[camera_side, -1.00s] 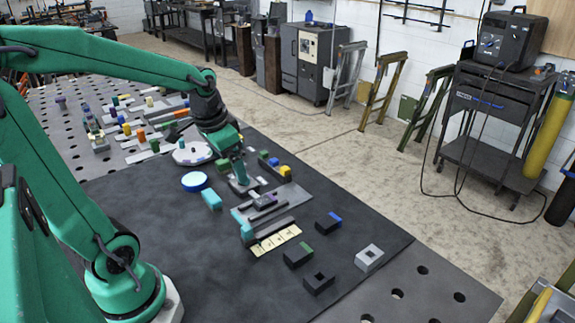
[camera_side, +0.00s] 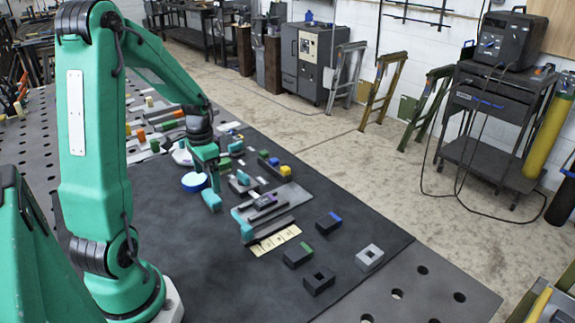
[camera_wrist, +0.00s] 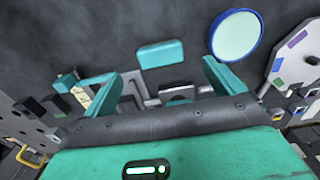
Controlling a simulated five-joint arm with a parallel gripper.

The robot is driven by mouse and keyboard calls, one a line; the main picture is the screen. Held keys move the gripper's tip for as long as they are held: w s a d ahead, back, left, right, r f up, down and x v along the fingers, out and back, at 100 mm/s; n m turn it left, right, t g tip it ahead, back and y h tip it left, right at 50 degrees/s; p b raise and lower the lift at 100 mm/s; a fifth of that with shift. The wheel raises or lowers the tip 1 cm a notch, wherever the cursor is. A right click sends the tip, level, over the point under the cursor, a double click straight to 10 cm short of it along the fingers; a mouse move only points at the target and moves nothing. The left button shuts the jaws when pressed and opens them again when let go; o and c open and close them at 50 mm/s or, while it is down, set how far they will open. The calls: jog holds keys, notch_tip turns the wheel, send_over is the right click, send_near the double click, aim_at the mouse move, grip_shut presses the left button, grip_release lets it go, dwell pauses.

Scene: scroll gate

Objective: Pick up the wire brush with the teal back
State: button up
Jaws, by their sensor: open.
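The teal-backed brush (camera_side: 211,201) lies on the dark mat as a small rounded teal block; its bristles cannot be seen. In the wrist view the teal back (camera_wrist: 160,54) shows just ahead of my fingertips, roughly centred between them. My gripper (camera_side: 211,183) is just above and behind the brush in the side view. In the wrist view my gripper (camera_wrist: 161,69) is open, with nothing between its fingers. Whether a finger touches the brush cannot be told.
A blue-rimmed round dish (camera_side: 194,181) sits close to the brush, and a pale disc (camera_wrist: 297,55) lies beyond it. A grey slotted fixture (camera_side: 265,208) with teal ends stands to the right. Dark blocks (camera_side: 318,283) lie further right. The mat's front left is clear.

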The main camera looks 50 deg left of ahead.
aim_at(211, 195)
jog(key=shift+f, duration=0.1)
jog(key=shift+f, duration=1.2)
jog(key=shift+w+f, duration=0.15)
jog(key=shift+f, duration=2.45)
jog(key=c, duration=1.1)
jog(key=shift+r, duration=0.2)
